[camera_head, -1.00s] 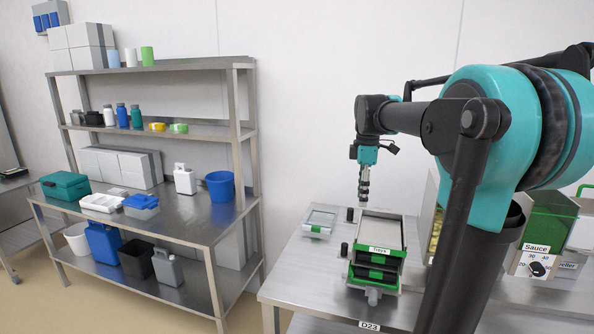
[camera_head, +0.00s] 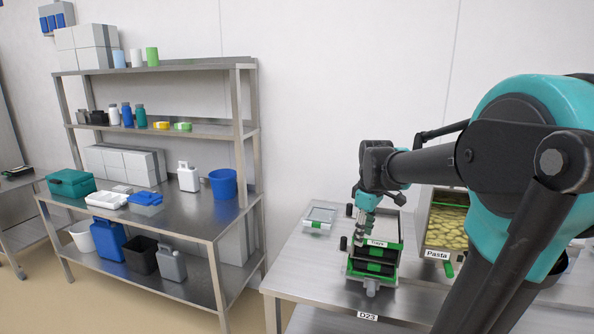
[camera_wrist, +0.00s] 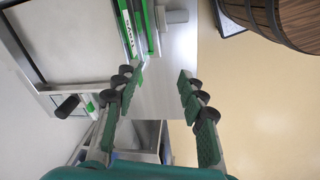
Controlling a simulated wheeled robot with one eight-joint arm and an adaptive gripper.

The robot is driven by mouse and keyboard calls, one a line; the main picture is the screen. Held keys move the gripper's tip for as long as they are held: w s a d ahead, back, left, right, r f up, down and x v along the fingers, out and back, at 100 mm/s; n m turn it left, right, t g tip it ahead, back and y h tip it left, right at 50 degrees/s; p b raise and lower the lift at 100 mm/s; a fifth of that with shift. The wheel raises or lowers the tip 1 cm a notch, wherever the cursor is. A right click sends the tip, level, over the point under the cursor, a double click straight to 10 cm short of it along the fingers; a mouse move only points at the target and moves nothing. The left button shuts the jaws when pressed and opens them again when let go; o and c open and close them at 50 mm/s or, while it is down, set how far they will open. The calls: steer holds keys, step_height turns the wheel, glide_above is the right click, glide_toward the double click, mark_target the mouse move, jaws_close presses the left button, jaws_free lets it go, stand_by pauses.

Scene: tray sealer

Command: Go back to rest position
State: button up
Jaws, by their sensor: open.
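My gripper (camera_head: 360,229) hangs from my arm over the steel table, beside and partly in front of the tray holder labelled "Trays" (camera_head: 372,268). In the wrist view its two green-padded fingers (camera_wrist: 160,75) stand apart with nothing between them. The green edge of the tray holder (camera_wrist: 133,35) shows close to the left finger there. Dark trays show in the holder's front in the head view. From the head view I cannot tell the exact gap between the fingers and the holder.
A clear-lidded tray (camera_head: 319,217) lies left of the holder on the table (camera_head: 300,262). A bin labelled "Pasta" (camera_head: 437,254) stands to the right. A steel shelf unit (camera_head: 160,222) with boxes and bottles is at left. A wooden barrel (camera_wrist: 290,20) shows in the wrist view.

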steer(key=s+f+m+t, duration=0.2)
steer(key=s+f+m, duration=0.8)
steer(key=s+f, duration=0.5)
steer(key=shift+a+f+t, duration=0.2)
steer(key=shift+f+t, duration=0.1)
steer(key=shift+f, duration=0.3)
